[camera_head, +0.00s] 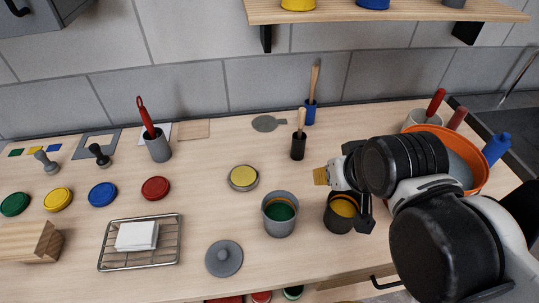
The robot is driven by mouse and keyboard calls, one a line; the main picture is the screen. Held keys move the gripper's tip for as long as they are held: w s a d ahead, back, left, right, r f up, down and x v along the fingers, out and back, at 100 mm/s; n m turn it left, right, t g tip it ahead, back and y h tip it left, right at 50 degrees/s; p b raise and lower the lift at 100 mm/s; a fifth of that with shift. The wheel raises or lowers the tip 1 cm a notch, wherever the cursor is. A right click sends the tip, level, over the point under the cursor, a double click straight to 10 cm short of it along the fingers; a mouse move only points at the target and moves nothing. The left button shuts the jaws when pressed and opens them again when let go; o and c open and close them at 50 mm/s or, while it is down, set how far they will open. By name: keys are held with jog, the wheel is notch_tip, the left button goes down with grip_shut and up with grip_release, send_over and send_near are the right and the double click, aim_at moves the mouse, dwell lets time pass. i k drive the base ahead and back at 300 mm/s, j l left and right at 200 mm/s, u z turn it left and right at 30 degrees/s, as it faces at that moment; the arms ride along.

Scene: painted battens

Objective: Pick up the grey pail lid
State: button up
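A round grey lid with a small knob (223,258) lies flat near the front edge of the wooden counter. A grey pail with green paint (280,221) stands to its right, and a darker grey pail with yellow paint (341,221) stands farther right. My gripper (345,192) is above and beside the yellow-paint pail, right of the lid and well apart from it. A tan-yellow piece shows at its left end; I cannot tell whether it is held or part of the gripper. My arm hides part of the gripper.
A wire rack with a white block (137,236) is left of the lid. A yellow-topped tin (243,178) lies behind. Dark and blue brush holders (298,147) stand toward the wall. An orange bowl (481,150) is at right, partly behind my arm. A shelf (385,12) hangs above.

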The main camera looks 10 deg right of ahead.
aim_at(224, 258)
jog(key=u, duration=1.35)
jog(key=z, duration=0.85)
jog(key=k+u, duration=0.15)
jog(key=k, duration=0.2)
